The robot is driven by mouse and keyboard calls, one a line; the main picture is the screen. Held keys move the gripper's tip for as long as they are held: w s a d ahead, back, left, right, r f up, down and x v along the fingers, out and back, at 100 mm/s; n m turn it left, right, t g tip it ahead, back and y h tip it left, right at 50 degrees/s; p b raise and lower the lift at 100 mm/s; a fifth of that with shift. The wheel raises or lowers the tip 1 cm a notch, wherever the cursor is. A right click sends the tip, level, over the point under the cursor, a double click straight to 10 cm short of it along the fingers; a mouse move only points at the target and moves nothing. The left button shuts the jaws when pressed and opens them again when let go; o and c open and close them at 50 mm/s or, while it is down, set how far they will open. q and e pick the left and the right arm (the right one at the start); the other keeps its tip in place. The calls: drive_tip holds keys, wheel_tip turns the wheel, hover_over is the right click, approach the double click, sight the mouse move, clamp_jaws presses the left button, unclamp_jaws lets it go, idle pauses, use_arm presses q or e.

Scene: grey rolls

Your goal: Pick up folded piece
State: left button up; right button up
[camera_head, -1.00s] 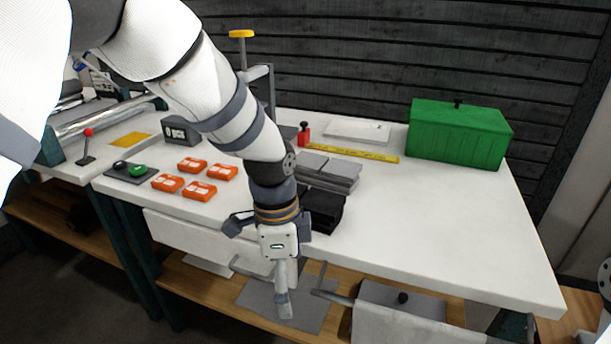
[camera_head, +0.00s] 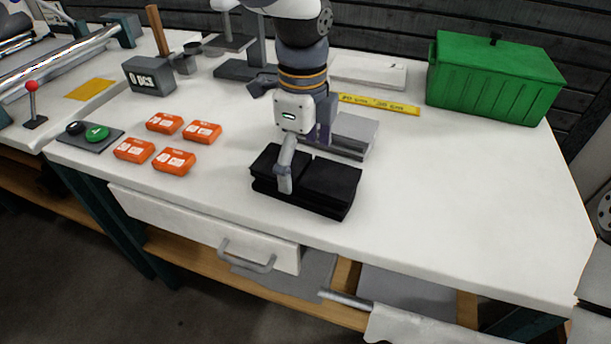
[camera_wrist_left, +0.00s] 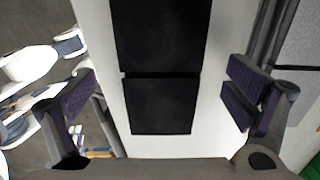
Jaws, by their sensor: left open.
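A black, flat, layered piece with a seam across its middle (camera_head: 331,182) lies on the white worktable near its front edge; it looks like a folded piece. It also fills the middle of the left wrist view (camera_wrist_left: 160,104). A grey layered piece (camera_head: 357,130) lies just behind it, partly hidden by my gripper. My left gripper (camera_head: 304,152) points down over the black piece, fingers wide apart and nothing between them. In the wrist view its fingers (camera_wrist_left: 163,98) are on either side of the black piece, apart from it. My right gripper is not in view.
Several orange packs (camera_head: 174,161) lie to the left, near a grey counter box (camera_head: 149,76) and a button pad (camera_head: 84,136). A yellow ruler (camera_head: 385,104) and a green bin (camera_head: 493,80) are at the back. The table's right side is clear. A drawer (camera_head: 205,228) is below the front edge.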

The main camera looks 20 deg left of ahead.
sight(305, 169)
use_arm(q)
drive_tip(key=f, duration=0.3)
drive_tip(key=shift+d+f, duration=0.2)
drive_tip(key=c, duration=1.3)
drive_tip(key=shift+c, duration=0.2)
